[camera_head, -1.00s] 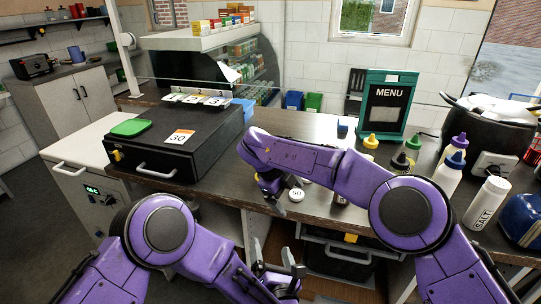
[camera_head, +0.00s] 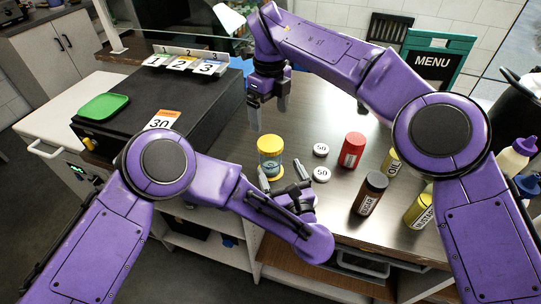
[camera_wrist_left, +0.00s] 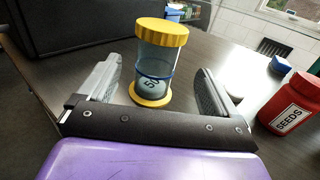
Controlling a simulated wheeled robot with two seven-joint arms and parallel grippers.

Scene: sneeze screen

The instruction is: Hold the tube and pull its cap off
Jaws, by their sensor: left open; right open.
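The tube (camera_head: 270,160) stands upright on the counter, clear with a yellow cap (camera_head: 270,143) on top and a yellow base. It also shows in the left wrist view (camera_wrist_left: 157,62), with a round piece marked with a number showing low in it. My left gripper (camera_head: 284,178) is open, just in front of the tube. In the left wrist view its two fingers (camera_wrist_left: 158,88) point toward the tube, one on each side of its lower part, apart from it. My right gripper (camera_head: 268,108) points down above the counter, behind and above the tube, open and empty.
Two white discs marked 50 (camera_head: 321,174) lie right of the tube. A red seeds jar (camera_head: 352,150), a brown bottle (camera_head: 370,193) and yellow bottles (camera_head: 419,211) stand further right. A black box (camera_head: 170,110) is at the left. The counter behind the tube is clear.

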